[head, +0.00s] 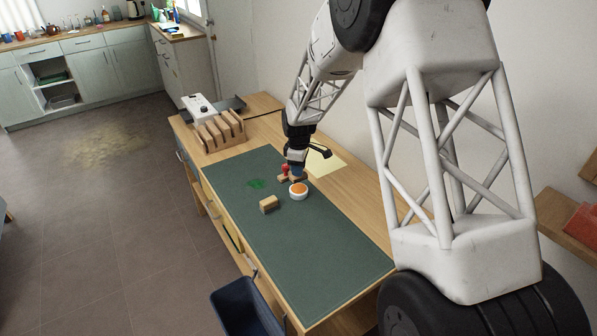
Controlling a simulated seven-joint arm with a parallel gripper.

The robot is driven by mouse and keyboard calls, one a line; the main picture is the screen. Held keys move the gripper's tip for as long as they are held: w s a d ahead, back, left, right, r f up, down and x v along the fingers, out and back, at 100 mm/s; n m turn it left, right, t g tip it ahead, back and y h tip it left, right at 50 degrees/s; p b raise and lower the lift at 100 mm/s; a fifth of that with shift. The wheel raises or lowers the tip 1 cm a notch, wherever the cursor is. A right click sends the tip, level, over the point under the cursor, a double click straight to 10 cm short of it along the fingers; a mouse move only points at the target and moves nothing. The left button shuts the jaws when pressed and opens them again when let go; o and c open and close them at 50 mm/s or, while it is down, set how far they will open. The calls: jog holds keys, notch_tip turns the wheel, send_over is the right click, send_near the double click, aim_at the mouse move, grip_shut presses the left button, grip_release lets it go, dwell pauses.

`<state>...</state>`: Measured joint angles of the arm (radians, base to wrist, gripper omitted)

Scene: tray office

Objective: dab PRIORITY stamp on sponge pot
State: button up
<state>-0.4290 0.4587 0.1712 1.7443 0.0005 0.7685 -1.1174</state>
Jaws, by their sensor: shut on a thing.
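My gripper (296,165) is above the green mat, shut on a small stamp with a blue part (297,173), just behind the sponge pot. Any lettering on it is too small to read, so I cannot tell whether it is the PRIORITY stamp. The sponge pot (298,195) is a round white dish with an orange top, standing on the mat. The held stamp appears close to the pot's far side; I cannot tell whether they touch. A red-handled stamp (284,169) stands just left of my gripper.
A wooden block (269,204) lies left of the pot on the green mat (320,250). A slotted wooden rack (220,132) and a white device (198,106) stand at the back left. Yellow paper (325,162) lies behind. The mat's front is clear.

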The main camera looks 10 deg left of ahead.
jog(key=shift+r, duration=1.2)
jog(key=shift+a, duration=0.1)
jog(key=s+a+r+m, duration=0.5)
jog(key=s+a+r, duration=0.1)
jog(key=a+r, duration=0.3)
jog(key=s+a+r+m, duration=0.4)
jog(key=s+a+r, duration=0.3)
jog(key=a+r, duration=0.2)
jog(key=shift+a+r+m, duration=0.15)
jog(key=shift+a+m, duration=0.25)
jog(key=shift+a, duration=0.85)
